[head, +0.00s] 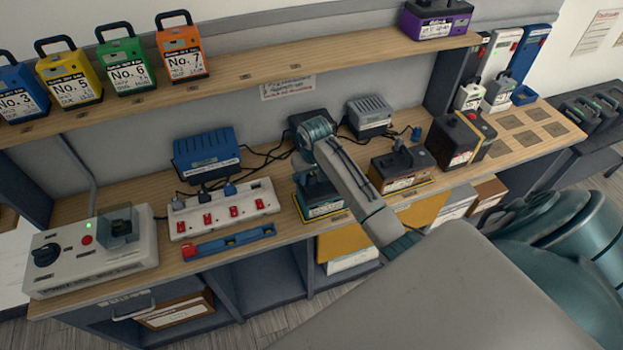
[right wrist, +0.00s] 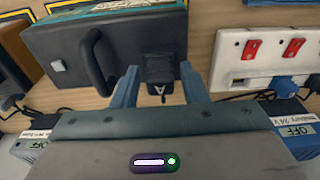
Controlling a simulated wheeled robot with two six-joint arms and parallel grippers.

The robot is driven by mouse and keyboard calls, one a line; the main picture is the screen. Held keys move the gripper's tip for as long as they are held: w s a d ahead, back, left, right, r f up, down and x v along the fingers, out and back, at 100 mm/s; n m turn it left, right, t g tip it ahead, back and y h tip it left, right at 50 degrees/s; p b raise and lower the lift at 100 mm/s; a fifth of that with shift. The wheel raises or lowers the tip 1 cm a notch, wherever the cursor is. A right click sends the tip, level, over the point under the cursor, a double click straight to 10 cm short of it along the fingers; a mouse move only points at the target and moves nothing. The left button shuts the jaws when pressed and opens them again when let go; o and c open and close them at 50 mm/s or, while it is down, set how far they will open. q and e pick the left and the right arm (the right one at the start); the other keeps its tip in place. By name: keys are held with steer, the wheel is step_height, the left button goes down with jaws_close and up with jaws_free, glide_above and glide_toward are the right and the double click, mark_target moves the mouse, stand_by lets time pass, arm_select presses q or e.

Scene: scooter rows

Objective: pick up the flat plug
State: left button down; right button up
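A black ribbed plug (right wrist: 160,72) with a pale mark on its face shows in the right wrist view, against the side of a black battery box (right wrist: 85,38) with a teal top. I take it for the flat plug. My right gripper (right wrist: 159,84) is open, its two blue-grey fingers on either side of the plug with a small gap on each side. In the head view my right arm reaches over the teal-topped box (head: 322,207), and hides the plug and fingers. My left gripper is not in view.
A white power strip (head: 205,228) with red switches and blue plugs stands left of the box. A blue charger (head: 206,152) and grey charger (head: 369,114) stand behind, with loose cables. Another battery (head: 400,180) is to the right. A control box (head: 95,258) sits far left.

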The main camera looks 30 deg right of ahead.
jaws_close()
steer(key=shift+r, duration=0.1)
